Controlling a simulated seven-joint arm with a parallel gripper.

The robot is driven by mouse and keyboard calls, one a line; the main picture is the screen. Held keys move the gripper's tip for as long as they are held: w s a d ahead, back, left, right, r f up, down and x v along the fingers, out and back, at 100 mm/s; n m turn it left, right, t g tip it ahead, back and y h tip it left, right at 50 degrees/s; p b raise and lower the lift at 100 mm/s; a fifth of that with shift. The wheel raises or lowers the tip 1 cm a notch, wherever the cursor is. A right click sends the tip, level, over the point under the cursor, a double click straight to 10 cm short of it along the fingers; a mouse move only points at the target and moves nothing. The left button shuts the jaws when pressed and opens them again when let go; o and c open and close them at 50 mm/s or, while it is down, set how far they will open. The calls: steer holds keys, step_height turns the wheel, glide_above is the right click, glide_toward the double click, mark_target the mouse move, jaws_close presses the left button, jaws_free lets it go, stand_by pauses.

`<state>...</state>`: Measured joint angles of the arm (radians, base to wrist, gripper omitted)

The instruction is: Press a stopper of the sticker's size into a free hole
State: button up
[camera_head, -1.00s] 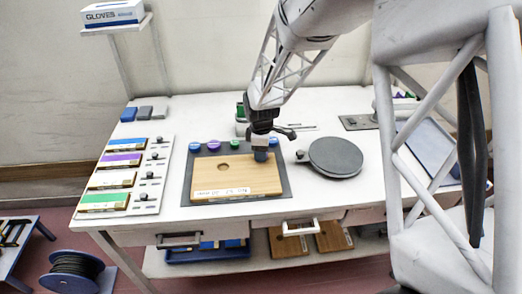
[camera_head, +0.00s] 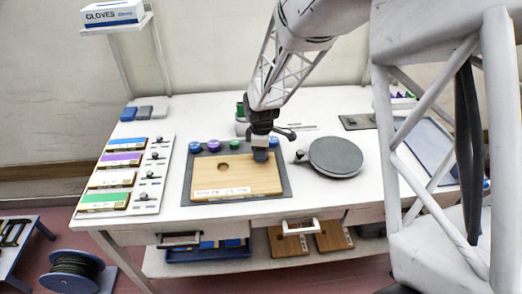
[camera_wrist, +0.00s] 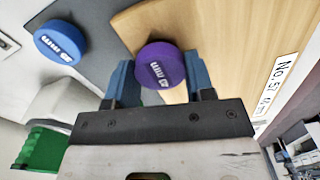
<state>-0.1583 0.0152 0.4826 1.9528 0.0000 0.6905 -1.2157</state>
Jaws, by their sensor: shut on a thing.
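My gripper (camera_head: 261,155) is low at the back right corner of a wooden board (camera_head: 240,183). In the wrist view my gripper (camera_wrist: 160,88) is shut on a purple stopper (camera_wrist: 160,62), whose printed top reads "mm" with a number I cannot read surely. Whether that stopper sits in a hole or only above the board is hidden. One open round hole (camera_head: 223,167) shows in the board's left half. A white sticker (camera_head: 221,193) runs along the front edge. A blue stopper (camera_wrist: 60,43) stands on the dark mat beside the board.
Blue (camera_head: 195,147), purple (camera_head: 214,146) and green (camera_head: 234,144) stoppers stand behind the board on the dark mat (camera_head: 285,188). A round grey plate (camera_head: 335,156) is at the right. A rack of coloured strips (camera_head: 120,175) is at the left.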

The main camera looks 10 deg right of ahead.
steer(key=shift+f, duration=0.55)
stand_by(0.4)
steer(key=o, duration=1.4)
steer(key=shift+r, duration=0.25)
steer(key=shift+r, duration=3.3)
